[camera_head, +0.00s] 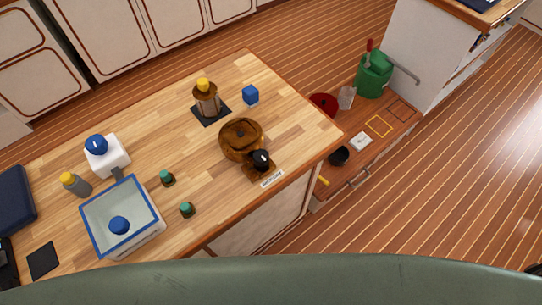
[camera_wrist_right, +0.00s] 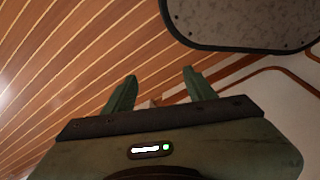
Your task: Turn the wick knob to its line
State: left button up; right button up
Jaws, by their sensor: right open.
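A brown round vessel (camera_head: 241,137) stands near the right front corner of the wooden worktop. A black knob (camera_head: 261,157) sits on a small brown base at its front, with a white label (camera_head: 272,178) by the worktop edge. No gripper shows in the head view.
A blue-rimmed tray (camera_head: 88,232), a white dispenser (camera_head: 107,157), a grey bottle (camera_head: 76,185) and two green-topped jars (camera_head: 167,178) stand on the left.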

jog(key=w+a+r+b, duration=0.1)
jog(key=w+r+b, duration=0.2)
jog(key=w+r, duration=0.65)
notch_tip(320, 180, up, 17)
jog(key=t+b, duration=0.2)
jog(key=b, duration=0.1)
jog(key=w+d+r+n+t, duration=0.1)
jog(key=w+r+n+t, duration=1.1)
jog(key=w+r, duration=0.95)
jog(key=s+a+r+n+t+y, duration=0.1)
jog(key=s+a+r+n+y, duration=0.2)
jog(key=a+r+n+y, duration=1.15)
jog(key=n+g+h, duration=0.2)
jog(key=n+g, duration=1.1)
jog(key=n, duration=0.9)
send_over(271, 165)
jog(key=s+d, duration=0.2)
jog(key=d, duration=0.5)
notch_tip(271, 165, down, 14)
jog(key=shift+y, duration=0.25)
jog(key=p+x, duration=0.2)
jog(key=x, duration=0.4)
jog(key=shift+w+a+f, duration=0.2)
jog(key=shift+a, duration=0.1)
jog(key=shift+w+a+f, duration=0.1)
jog(key=shift+a+f, duration=0.2)
jog(key=shift+a, duration=0.2)
